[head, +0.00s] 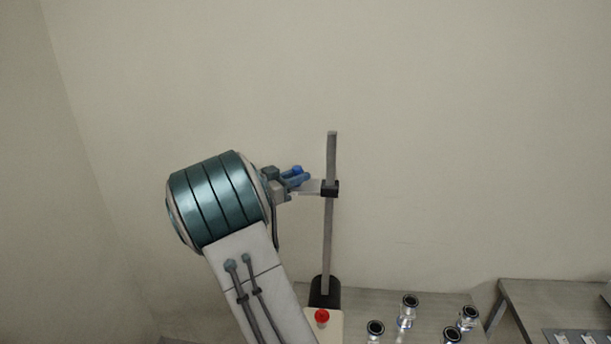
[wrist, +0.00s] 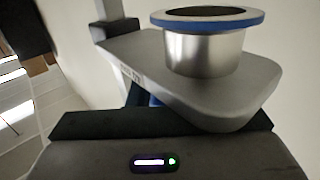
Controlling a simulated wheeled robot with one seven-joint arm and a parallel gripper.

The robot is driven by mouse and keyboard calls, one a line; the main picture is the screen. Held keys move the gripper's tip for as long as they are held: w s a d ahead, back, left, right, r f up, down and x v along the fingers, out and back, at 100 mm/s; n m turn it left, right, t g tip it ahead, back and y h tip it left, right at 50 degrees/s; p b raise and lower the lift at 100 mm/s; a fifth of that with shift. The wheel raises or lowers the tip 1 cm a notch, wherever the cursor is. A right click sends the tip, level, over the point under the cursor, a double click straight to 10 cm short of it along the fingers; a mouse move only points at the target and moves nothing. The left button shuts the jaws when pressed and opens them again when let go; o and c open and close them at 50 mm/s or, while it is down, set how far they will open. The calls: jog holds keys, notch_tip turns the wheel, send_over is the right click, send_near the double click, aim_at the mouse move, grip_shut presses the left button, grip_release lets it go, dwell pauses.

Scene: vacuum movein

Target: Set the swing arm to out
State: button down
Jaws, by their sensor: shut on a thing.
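The swing arm (head: 308,188) is a flat grey arm that reaches left from a black collar on an upright post (head: 328,235). In the wrist view the swing arm (wrist: 205,90) is a wide plate that carries a metal ring with a blue rim (wrist: 207,50). My gripper (head: 294,177) is at the left, free end of the arm and is shut on it. The fingertips are mostly hidden under the plate in the wrist view, so the exact contact cannot be seen.
The post stands in a black base (head: 324,292), with a red button (head: 322,317) in front. Several small metal flanged parts (head: 408,310) stand on the table to the right. A grey bench (head: 555,292) is at the far right. The wall behind is bare.

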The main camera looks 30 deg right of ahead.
jog(key=shift+r, duration=0.4)
jog(key=c, duration=1.5)
grip_release()
jog(key=shift+o, duration=0.5)
jog(key=shift+s+a, duration=0.1)
jog(key=shift+s, duration=0.1)
jog(key=shift+w+f, duration=0.1)
jog(key=shift+f, duration=0.1)
jog(key=shift+a, duration=0.3)
jog(key=s+a+b, duration=0.1)
jog(key=a+b, duration=0.3)
jog(key=a, duration=0.9)
jog(key=shift+s+r, duration=0.15)
jog(key=shift+s, duration=0.2)
